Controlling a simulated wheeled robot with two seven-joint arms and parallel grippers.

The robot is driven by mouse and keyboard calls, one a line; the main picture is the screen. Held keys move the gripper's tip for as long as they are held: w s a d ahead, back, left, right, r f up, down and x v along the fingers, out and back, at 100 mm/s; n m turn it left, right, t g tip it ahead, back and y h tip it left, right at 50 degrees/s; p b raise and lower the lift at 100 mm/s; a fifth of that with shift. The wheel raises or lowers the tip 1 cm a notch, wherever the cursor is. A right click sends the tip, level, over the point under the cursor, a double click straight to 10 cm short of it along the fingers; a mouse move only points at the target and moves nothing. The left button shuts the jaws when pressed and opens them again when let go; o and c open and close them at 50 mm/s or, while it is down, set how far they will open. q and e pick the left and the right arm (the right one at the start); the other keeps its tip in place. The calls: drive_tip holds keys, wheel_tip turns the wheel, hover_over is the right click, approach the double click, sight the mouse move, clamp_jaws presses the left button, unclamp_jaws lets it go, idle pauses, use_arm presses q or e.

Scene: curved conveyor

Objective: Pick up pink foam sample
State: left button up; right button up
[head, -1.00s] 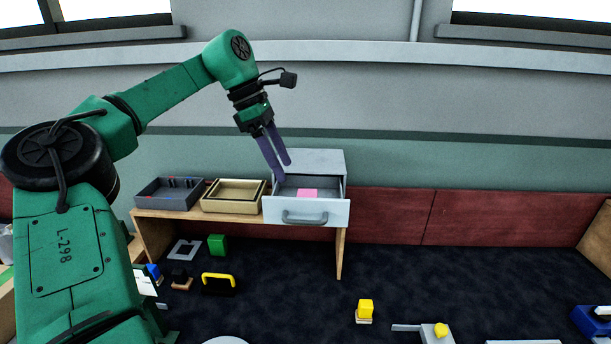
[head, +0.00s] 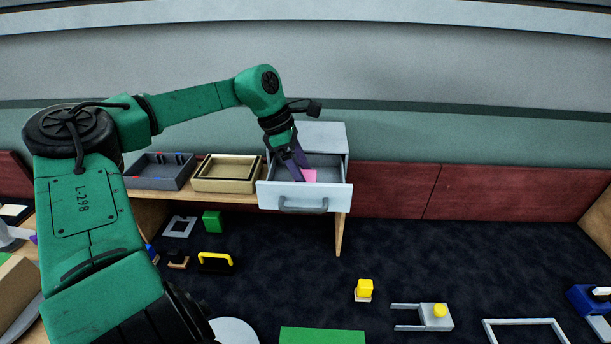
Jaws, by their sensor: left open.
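The pink foam sample (head: 310,176) lies flat in the open drawer (head: 287,202) of a small light-grey cabinet (head: 322,138) on a wooden shelf. My left gripper (head: 300,168) reaches down into the drawer, its two purple fingers right at the left side of the pink foam sample. The fingers are open and overlap the sample's left part in the picture. I cannot tell whether they touch it. The drawer's front hides nothing of the sample's visible part. My right gripper is not in the view.
A dark grey tray (head: 159,183) and a tan tray (head: 229,187) stand left of the cabinet on the wooden shelf (head: 222,201).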

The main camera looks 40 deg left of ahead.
sight(306, 175)
use_arm(q)
drive_tip(key=shift+d+f, duration=0.3)
drive_tip(key=shift+f, duration=0.1)
drive_tip(key=shift+d+f, duration=0.1)
drive_tip(key=shift+f, duration=0.05)
drive_tip(key=shift+w, duration=0.1)
drive_tip(key=c, duration=1.1)
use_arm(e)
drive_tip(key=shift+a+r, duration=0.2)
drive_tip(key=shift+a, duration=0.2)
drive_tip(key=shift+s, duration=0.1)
